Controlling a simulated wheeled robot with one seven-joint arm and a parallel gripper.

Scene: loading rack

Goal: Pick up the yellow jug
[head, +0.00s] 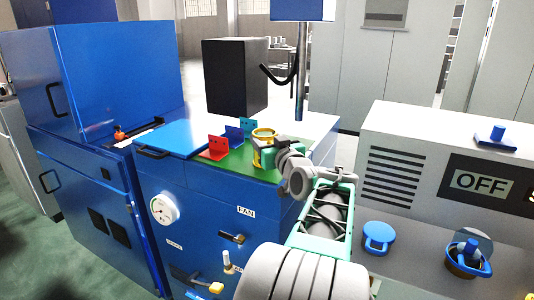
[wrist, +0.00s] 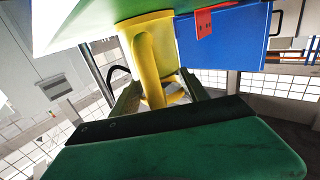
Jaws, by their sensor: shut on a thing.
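The yellow jug (head: 264,132) is at the right part of the green mat on the blue cabinet's top, partly hidden behind my gripper (head: 266,154) in the head view. In the wrist view the jug (wrist: 150,60) fills the upper middle, with its handle facing the camera. My gripper (wrist: 160,92) has one finger on each side of the jug and is shut on it. I cannot tell whether the jug's base rests on the mat or is slightly clear of it.
Red (head: 217,148) and blue (head: 235,134) brackets stand just left of the jug on the green mat (head: 240,160). A black box (head: 235,77) is behind them. A grey console marked OFF (head: 430,140) is at the right.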

